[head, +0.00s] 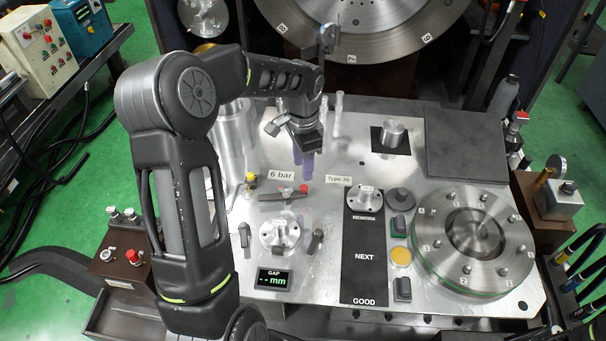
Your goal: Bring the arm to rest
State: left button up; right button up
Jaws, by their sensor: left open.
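My left arm comes in from the left and bends over the metal fixture table (330,115). My left gripper (304,165) points down over the table's upper middle, near the "6 bar" label (282,175). Its purple-tinted fingertips are apart, and I see nothing held between them. Behind and beside it stand upright pale pins (338,115). My right gripper does not show.
A flanged part (365,198) sits on REWORK of the black strip (364,257). Left of it is a round clamp fixture (281,233) with a GAP display (275,280). A large bolted ring (425,250) stands right. A cylinder (391,133) sits on a black pad.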

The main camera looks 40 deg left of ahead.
pick_arm(q)
jog(key=shift+r, duration=0.45)
